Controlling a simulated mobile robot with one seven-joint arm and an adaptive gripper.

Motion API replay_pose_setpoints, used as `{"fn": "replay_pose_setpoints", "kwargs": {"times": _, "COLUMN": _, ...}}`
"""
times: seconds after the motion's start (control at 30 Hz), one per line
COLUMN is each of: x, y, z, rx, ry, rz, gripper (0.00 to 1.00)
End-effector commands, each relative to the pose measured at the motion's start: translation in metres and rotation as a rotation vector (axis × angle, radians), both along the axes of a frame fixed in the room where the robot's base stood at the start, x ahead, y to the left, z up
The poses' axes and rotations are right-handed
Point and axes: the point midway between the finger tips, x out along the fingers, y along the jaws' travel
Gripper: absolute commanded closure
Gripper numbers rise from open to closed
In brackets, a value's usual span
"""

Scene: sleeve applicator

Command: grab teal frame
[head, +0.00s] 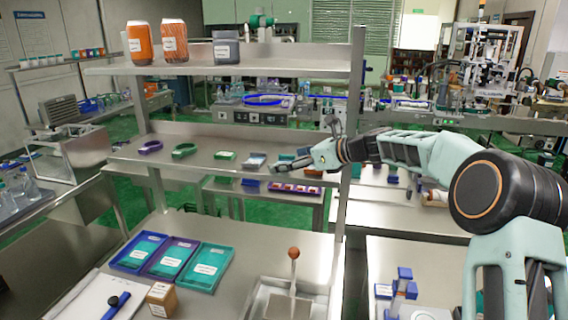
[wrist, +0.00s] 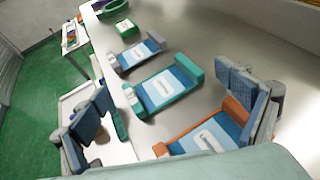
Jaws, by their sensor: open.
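The teal frame (wrist: 151,107) lies flat on the metal shelf, with a blue panel and a white label inside it and a raised teal bar at its right end. My gripper (wrist: 165,98) is open above the shelf, one finger at the left and one at the right of the wrist view. The teal frame shows between the fingers, and nothing is held. How high the fingers are above it is hard to tell.
A grey frame (wrist: 121,68) lies just beyond the teal one, and an orange frame (wrist: 237,109) lies nearer, by the right finger. A green item (wrist: 124,27) is farther along. A shelf post (head: 350,150) stands close to my arm. Purple (head: 150,147) and green (head: 184,151) rings lie left.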

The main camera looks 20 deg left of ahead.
Motion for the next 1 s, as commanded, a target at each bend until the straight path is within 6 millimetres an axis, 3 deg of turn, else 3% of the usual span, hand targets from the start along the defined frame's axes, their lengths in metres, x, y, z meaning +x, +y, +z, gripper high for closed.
{"fn": "replay_pose_setpoints", "kwargs": {"times": 0.07, "x": 0.0, "y": 0.0, "z": 0.0, "rx": 0.0, "ry": 0.0, "rz": 0.0, "gripper": 0.1}}
{"fn": "replay_pose_setpoints", "kwargs": {"times": 0.43, "x": 0.0, "y": 0.0, "z": 0.0, "rx": 0.0, "ry": 0.0, "rz": 0.0, "gripper": 0.51}}
{"fn": "replay_pose_setpoints", "kwargs": {"times": 0.8, "x": 0.0, "y": 0.0, "z": 0.002, "rx": 0.0, "ry": -0.001, "rz": 0.0, "gripper": 0.51}}
{"fn": "replay_pose_setpoints", "kwargs": {"times": 1.0, "x": 0.0, "y": 0.0, "z": 0.019, "rx": -0.001, "ry": -0.006, "rz": 0.002, "gripper": 0.51}}
